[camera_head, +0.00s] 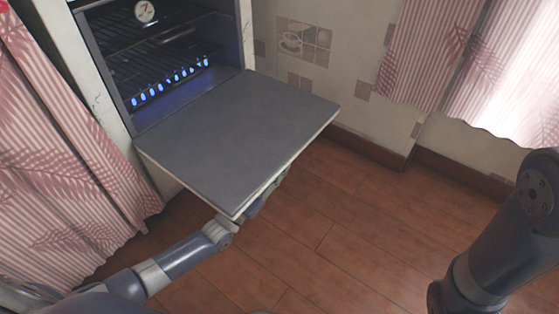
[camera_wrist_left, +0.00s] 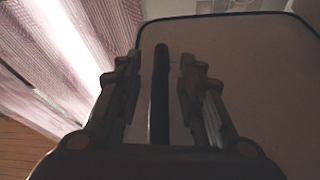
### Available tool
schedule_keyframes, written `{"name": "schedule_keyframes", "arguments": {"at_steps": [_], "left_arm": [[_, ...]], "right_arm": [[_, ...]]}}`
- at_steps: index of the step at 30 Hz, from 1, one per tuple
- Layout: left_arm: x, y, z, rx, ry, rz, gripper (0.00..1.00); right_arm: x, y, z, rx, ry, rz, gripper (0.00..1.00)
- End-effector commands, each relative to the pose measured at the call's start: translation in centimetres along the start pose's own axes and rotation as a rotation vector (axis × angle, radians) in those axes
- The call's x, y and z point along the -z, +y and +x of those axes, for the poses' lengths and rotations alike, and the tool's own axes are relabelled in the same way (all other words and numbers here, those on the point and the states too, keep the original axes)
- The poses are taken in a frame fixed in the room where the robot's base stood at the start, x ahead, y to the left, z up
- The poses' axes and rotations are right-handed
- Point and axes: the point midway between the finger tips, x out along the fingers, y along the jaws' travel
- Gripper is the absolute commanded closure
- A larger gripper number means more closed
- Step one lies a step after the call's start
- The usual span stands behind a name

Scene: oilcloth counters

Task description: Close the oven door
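The oven door (camera_head: 235,135) is folded down and open, lying about level in front of the lit oven (camera_head: 165,65). Its grey inner face is up in the head view. My left arm reaches in from the lower left to the door's front edge, and the gripper is mostly hidden beneath it. In the left wrist view the left gripper (camera_wrist_left: 157,72) has its two fingers apart, one on each side of a dark bar (camera_wrist_left: 160,100), which looks like the door handle. Gaps show on both sides of the bar. The door's outer face (camera_wrist_left: 255,75) fills the right side. My right gripper is out of view.
Pink striped curtains (camera_head: 60,160) hang close on the left, others (camera_head: 440,50) at the upper right. The wooden floor (camera_head: 340,225) to the right of the door is clear.

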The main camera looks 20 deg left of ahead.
Motion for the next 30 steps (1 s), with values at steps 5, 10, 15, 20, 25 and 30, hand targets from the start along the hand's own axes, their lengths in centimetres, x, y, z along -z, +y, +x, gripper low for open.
{"name": "schedule_keyframes", "arguments": {"at_steps": [5,10,15,20,25,30], "left_arm": [[-0.1,0.0,1.9,0.001,0.001,-0.001,0.65],[0.0,0.0,2.4,0.000,0.000,-0.001,0.65],[0.0,0.0,2.4,0.000,-0.001,-0.001,0.65],[0.0,0.0,2.4,0.000,-0.001,-0.001,0.97],[0.0,0.0,2.4,0.000,-0.001,-0.001,1.00],[0.3,0.0,2.5,0.003,-0.001,-0.008,1.00]], "right_arm": [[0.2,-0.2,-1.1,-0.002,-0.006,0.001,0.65],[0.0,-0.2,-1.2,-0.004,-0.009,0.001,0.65],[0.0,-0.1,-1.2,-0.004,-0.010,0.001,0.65],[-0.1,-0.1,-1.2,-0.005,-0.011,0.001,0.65],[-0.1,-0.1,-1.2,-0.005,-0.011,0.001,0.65],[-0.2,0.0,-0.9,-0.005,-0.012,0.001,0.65]]}}
